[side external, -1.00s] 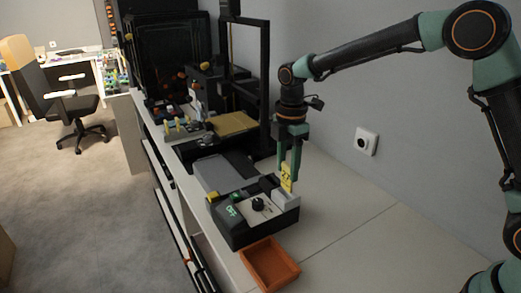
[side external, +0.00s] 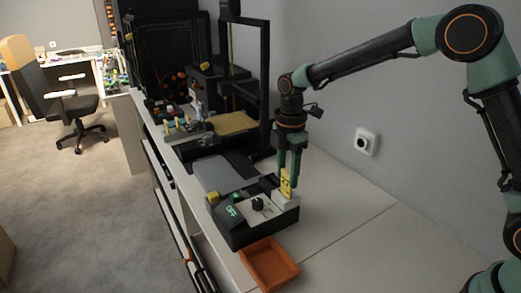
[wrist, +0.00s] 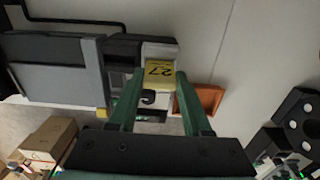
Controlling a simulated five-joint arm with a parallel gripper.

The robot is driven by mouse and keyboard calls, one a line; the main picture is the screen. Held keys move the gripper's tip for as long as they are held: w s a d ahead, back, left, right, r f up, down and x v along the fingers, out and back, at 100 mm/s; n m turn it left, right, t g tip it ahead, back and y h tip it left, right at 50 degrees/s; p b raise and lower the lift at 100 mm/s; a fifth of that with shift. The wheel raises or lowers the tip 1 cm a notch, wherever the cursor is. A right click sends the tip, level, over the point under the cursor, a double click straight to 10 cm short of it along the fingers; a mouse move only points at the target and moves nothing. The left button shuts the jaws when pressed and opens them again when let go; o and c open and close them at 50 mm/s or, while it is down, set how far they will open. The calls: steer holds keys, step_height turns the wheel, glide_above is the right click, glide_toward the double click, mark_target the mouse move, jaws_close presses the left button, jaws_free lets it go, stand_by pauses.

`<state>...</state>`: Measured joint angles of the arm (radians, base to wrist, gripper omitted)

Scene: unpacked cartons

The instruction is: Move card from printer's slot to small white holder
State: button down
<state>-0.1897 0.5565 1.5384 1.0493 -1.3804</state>
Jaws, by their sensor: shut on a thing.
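A yellow card (side external: 286,184) marked with dark digits is upright between the fingers of my gripper (side external: 289,180). My gripper is shut on it. In the wrist view the card (wrist: 158,76) shows the number 27 between my green fingers (wrist: 157,92). A small white holder (side external: 284,201) stands at the back right of a dark boxy device (side external: 232,226), the printer as far as I can tell. The card's lower end is at the holder's top; I cannot tell whether it is inside. The holder (wrist: 160,51) also shows beside the card in the wrist view. The slot is not clearly visible.
An orange tray (side external: 270,283) sits in front of the device. A grey flat panel (side external: 214,173) and a 3D printer frame (side external: 267,80) stand behind. The white tabletop on the right is clear. A wall socket (side external: 367,141) is at the right.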

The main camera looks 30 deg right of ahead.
steer(key=shift+f, duration=0.8)
steer(key=shift+c, duration=1.3)
jaws_free()
step_height(320, 180, up, 12)
steer(key=shift+r, duration=0.15)
